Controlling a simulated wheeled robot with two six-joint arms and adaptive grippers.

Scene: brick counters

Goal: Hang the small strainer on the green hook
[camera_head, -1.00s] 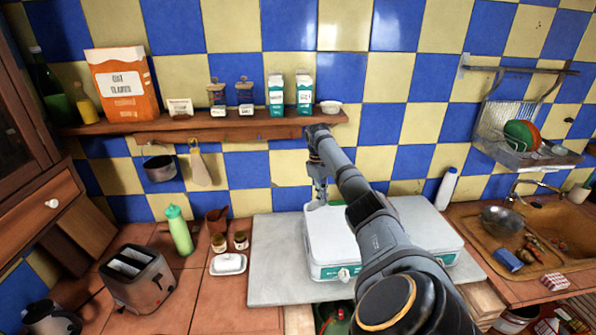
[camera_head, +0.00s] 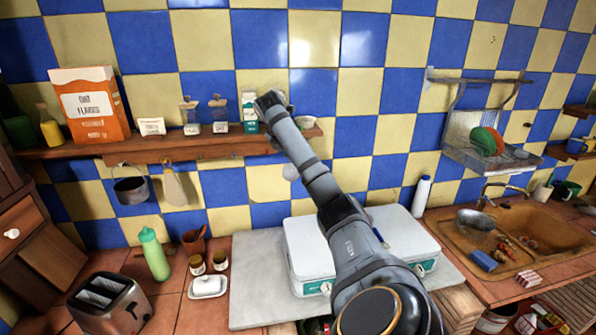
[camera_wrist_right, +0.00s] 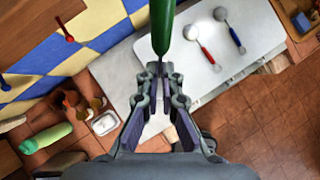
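My right arm reaches up from the lower right, its end in front of the shelf. In the right wrist view, my right gripper (camera_wrist_right: 160,70) looks closed on the narrow end of a green handle (camera_wrist_right: 162,25), seemingly the small strainer's. Its far end is out of that view. No green hook can be made out. A red hook-like rod (camera_wrist_right: 68,36) shows at the wrist view's upper left. My left gripper is out of view.
The wooden shelf (camera_head: 170,148) holds boxes, jars and a carton (camera_head: 250,110). A pot (camera_head: 131,188) and a cutting board (camera_head: 173,188) hang below it. Utensils with red (camera_wrist_right: 208,55) and blue (camera_wrist_right: 237,42) handles lie on the white stove (camera_head: 305,245). The dish rack (camera_head: 480,160) is right.

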